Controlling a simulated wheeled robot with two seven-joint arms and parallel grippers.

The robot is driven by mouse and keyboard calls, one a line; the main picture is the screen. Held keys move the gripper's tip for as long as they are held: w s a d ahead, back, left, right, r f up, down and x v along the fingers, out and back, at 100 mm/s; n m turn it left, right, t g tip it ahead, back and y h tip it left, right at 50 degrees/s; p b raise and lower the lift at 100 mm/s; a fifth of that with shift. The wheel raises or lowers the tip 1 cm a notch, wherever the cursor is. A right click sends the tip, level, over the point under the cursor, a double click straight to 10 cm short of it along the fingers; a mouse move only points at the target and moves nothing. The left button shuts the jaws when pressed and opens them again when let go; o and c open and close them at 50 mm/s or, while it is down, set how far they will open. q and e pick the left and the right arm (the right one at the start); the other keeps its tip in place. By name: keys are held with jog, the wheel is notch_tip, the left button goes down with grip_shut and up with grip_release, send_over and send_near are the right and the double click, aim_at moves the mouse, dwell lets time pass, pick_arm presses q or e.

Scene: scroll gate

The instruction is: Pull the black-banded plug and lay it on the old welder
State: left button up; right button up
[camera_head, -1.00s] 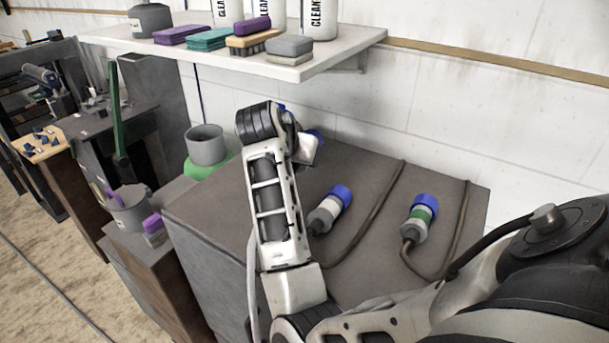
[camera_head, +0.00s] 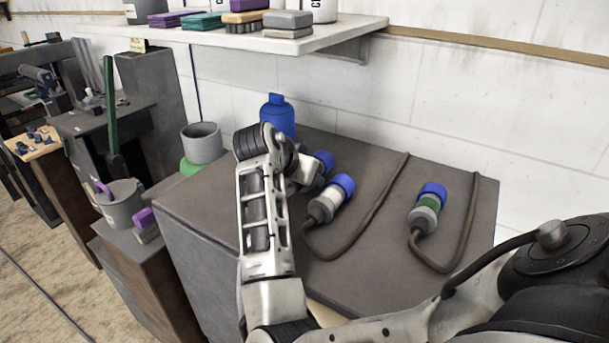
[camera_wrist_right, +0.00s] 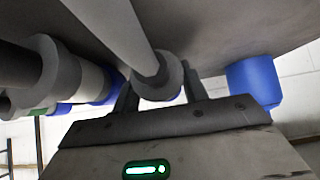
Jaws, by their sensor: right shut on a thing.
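My right gripper (camera_head: 306,170) is over the cabinet top, partly hidden by my own forearm. It is shut on a blue-ended plug (camera_head: 323,160). In the right wrist view this plug (camera_wrist_right: 155,80) shows as a grey collar with a blue rim between the fingers; its band colour is hidden. A white-banded plug (camera_head: 325,204) lies just below the gripper in the head view. A green-banded plug (camera_head: 426,212) lies farther right. My left gripper is not in view. I cannot tell which thing is the old welder.
The grey cabinet (camera_head: 200,215) carries the plugs and brown cables (camera_head: 372,215). A blue bottle (camera_head: 277,115) stands behind my gripper, near the wall. A grey pot (camera_head: 202,143) stands left of the cabinet.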

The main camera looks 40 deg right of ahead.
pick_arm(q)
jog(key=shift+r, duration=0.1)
pick_arm(e)
jog(key=shift+f, duration=0.15)
jog(key=o, duration=1.5)
jog(key=shift+c, duration=0.2)
